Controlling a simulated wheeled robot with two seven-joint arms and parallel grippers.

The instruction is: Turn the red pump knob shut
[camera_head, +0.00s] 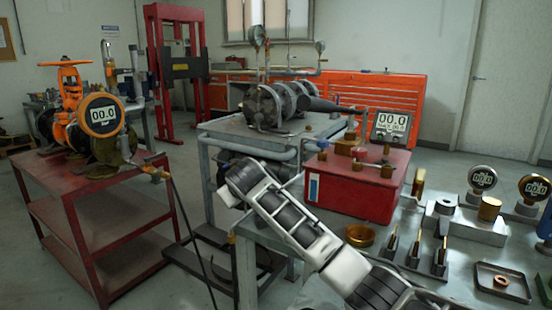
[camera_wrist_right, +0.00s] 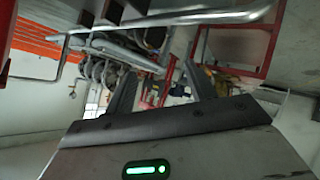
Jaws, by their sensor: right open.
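The red pump box (camera_head: 350,190) stands on the bench right of centre in the head view. Brass fittings (camera_head: 387,170) and a small red part (camera_head: 359,153) sit on its top; I cannot tell for sure which piece is the knob. My right arm rises from the lower right and passes in front of the bench, its far end left of the pump box. Its fingers cannot be made out in the head view. In the right wrist view my right gripper (camera_wrist_right: 160,72) is open, with nothing between its two dark fingers. My left gripper is not in view.
An orange valve with a gauge (camera_head: 100,115) stands on a red cart (camera_head: 95,190) at the left. A flanged pipe assembly (camera_head: 280,105) is on a grey table behind. Gauges, a small tray (camera_head: 503,284) and a brass bowl (camera_head: 360,235) crowd the bench at the right.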

